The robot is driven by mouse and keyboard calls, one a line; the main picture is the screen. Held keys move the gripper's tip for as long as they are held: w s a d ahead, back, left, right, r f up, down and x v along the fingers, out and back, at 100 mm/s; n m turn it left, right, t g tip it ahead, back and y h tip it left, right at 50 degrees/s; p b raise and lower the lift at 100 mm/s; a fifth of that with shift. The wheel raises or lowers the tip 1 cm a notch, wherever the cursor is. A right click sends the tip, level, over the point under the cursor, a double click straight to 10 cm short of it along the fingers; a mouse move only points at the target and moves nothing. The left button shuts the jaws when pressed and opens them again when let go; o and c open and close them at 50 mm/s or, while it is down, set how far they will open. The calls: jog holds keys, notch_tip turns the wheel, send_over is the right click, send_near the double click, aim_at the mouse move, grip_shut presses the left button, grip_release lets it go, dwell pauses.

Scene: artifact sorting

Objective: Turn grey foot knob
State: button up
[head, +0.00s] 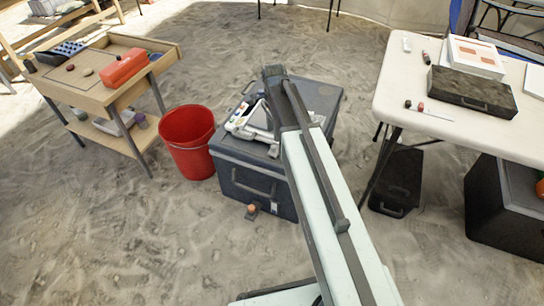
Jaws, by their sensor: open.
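My arm reaches up from the bottom edge across the middle of the head view and covers part of a dark grey case on the sandy floor. My gripper cannot be made out. The grey case (236,178) has a handle on its front. A small orange-topped piece with a dark base (251,210) sits low at the front of this case; I cannot tell whether it is a knob. No grey foot knob can be clearly made out. A white and grey device (250,122) lies on the case top, partly behind my arm.
A red bucket (188,141) stands left of the case. A wooden table (100,92) with a red box (123,69) is at the upper left. A white table (395,85) with a black case (472,92) is at the right. Sandy floor is clear at lower left.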

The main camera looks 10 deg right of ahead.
aim_at(273, 146)
notch_tip(273, 146, down, 8)
jog(key=b, duration=0.7)
jog(key=shift+b, duration=0.4)
jog(key=shift+r, duration=0.15)
grip_shut()
jog(key=shift+a, duration=0.2)
jog(key=shift+d, duration=0.2)
